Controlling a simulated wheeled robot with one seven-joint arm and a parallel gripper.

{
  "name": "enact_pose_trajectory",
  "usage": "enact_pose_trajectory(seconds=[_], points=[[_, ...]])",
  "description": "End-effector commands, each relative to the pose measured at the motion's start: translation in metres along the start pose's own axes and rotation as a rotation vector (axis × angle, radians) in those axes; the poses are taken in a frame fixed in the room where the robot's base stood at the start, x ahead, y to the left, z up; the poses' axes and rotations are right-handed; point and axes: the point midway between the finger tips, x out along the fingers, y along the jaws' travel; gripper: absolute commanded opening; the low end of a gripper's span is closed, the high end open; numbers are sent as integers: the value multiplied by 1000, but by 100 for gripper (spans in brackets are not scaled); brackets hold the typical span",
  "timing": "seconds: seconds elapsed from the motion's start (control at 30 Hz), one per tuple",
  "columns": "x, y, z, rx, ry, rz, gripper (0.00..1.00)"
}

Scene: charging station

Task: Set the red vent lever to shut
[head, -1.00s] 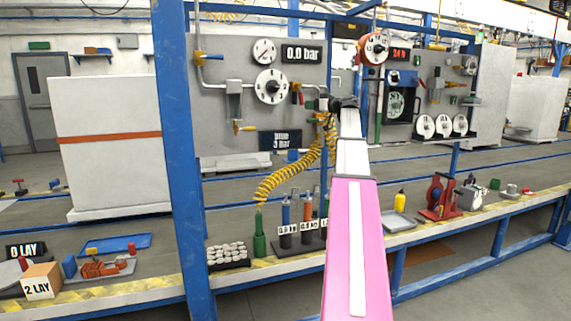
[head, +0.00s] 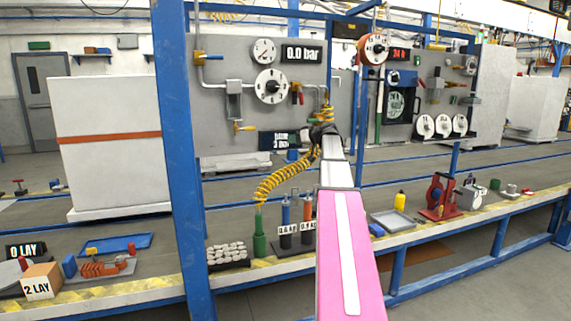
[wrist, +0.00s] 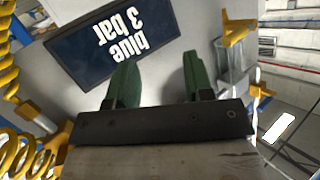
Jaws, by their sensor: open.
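The red vent lever (head: 299,88) is a small red handle on the grey panel (head: 215,118) in the head view, right of the round black-and-white dial. It is too small for me to tell its exact setting, and I cannot make it out in the wrist view. My gripper (head: 320,133) is below and right of the lever, by the sign reading "blue 3 bar" (head: 279,140). In the wrist view my gripper (wrist: 159,80) shows two green fingers apart with nothing between them, and the sign (wrist: 115,35) appears upside down beyond them.
A yellow coiled hose (head: 290,184) hangs close to my gripper and also shows at the left of the wrist view (wrist: 25,145). A yellow handle (head: 245,128) sits left of the sign. The gauge display (head: 301,53) reads 0.0 bar. A blue post (head: 172,150) stands left of the panel.

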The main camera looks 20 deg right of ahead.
Motion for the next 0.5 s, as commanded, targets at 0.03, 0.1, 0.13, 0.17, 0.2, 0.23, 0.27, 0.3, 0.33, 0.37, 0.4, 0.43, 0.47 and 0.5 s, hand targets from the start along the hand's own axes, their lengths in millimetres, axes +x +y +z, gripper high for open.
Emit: enact_pose_trajectory(seconds=[0.03, 0.1, 0.13, 0.17, 0.2, 0.23, 0.27, 0.3, 0.33, 0.37, 0.4, 0.43, 0.47, 0.5], points=[[4, -4, 9, 8, -14, 0, 47], [9, -8, 18, 20, -31, 0, 47], [11, -9, 23, 25, -39, 1, 47], [14, -10, 27, 29, -47, 2, 47], [16, -12, 33, 36, -57, 2, 47], [18, -14, 38, 42, -65, 3, 47], [20, -15, 42, 47, -73, 4, 47], [23, -17, 48, 53, -84, 5, 47], [25, -18, 52, 58, -92, 6, 47], [27, -20, 56, 63, -99, 6, 47], [30, -22, 62, 69, -109, 7, 47], [31, -24, 66, 73, -117, 8, 47], [33, -25, 70, 77, -124, 9, 47], [35, -26, 74, 82, -132, 9, 47]])
